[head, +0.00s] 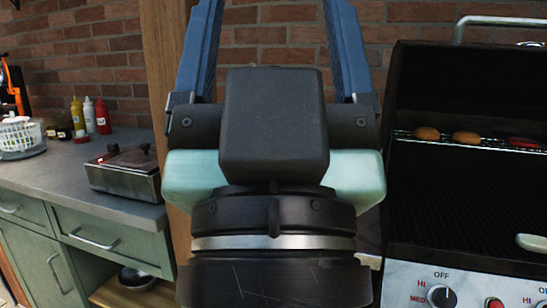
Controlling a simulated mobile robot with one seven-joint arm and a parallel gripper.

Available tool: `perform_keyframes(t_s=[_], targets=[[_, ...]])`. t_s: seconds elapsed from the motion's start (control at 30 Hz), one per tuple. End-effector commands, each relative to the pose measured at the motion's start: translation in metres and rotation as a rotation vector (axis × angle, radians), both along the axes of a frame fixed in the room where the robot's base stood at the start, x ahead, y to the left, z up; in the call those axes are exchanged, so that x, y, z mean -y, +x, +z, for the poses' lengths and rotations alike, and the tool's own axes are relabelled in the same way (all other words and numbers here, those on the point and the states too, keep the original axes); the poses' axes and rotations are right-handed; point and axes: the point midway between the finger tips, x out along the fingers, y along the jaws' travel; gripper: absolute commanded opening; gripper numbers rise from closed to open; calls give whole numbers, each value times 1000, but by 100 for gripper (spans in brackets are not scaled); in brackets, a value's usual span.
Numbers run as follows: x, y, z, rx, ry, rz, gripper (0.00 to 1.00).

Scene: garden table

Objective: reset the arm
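My gripper (272,40) fills the middle of the head view, close to the camera and pointing up. Its two blue fingers stand wide apart at the top, and only brick wall shows between them. The fingertips run out of the top of the frame. It holds nothing that I can see. My wrist hides what lies behind the centre of the view.
At right is an open grill (460,205) with buns (466,137) on its upper rack. At left a counter (70,178) holds a hot plate (125,172), squeeze bottles (89,115) and a white basket (20,137). A wooden post (165,60) stands behind my gripper.

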Motion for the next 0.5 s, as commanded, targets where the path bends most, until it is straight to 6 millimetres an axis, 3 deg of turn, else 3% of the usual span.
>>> perform_keyframes(t_s=[0.03, 0.5], targets=[[0, 0, 33, -1, 0, 0, 79], [-1, 1, 174, -2, -1, 1, 79]])
